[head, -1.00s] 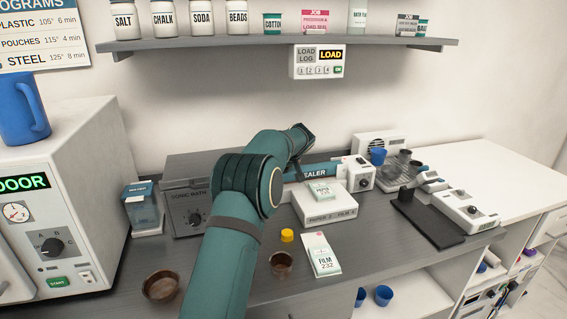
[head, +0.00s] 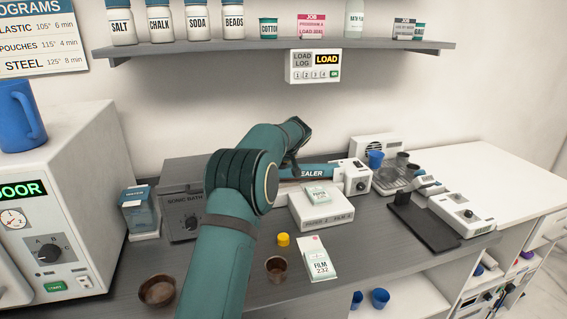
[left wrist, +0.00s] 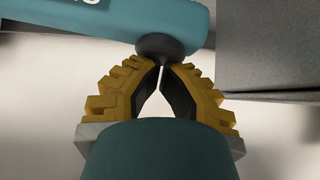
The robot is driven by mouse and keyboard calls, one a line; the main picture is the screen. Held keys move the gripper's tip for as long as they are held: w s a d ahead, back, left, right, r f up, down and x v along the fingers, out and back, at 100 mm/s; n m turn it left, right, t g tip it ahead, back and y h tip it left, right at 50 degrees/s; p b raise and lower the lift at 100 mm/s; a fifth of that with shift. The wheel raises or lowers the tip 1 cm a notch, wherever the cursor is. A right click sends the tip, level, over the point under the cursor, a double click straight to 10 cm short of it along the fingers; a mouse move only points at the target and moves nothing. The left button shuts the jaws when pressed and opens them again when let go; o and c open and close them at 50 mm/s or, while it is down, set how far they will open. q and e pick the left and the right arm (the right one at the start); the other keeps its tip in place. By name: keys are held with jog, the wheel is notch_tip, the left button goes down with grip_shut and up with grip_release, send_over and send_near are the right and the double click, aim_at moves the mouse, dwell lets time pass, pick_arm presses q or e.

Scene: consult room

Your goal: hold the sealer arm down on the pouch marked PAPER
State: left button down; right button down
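The sealer (head: 356,178) is a white unit with a teal arm (head: 318,172) reaching left. A small pouch marked PAPER (head: 317,195) lies on the white block in front of the teal arm; whether its far end is under the arm is unclear. My left gripper (head: 290,165) is at the arm's left end, partly hidden by my own arm. In the left wrist view its fingers (left wrist: 162,66) are nearly together, with a thin gap, right at a dark round knob (left wrist: 164,47) on the teal arm. The knob is not clearly between them. My right gripper is not in view.
The sonic bath (head: 184,212) stands left, a black-plated device (head: 425,225) right. A shelf (head: 280,52) with jars hangs above.

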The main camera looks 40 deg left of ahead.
pick_arm(q)
jog(key=v, duration=1)
jog(key=shift+a+r, duration=0.15)
jog(key=shift+r, duration=0.25)
jog(key=shift+s, duration=0.15)
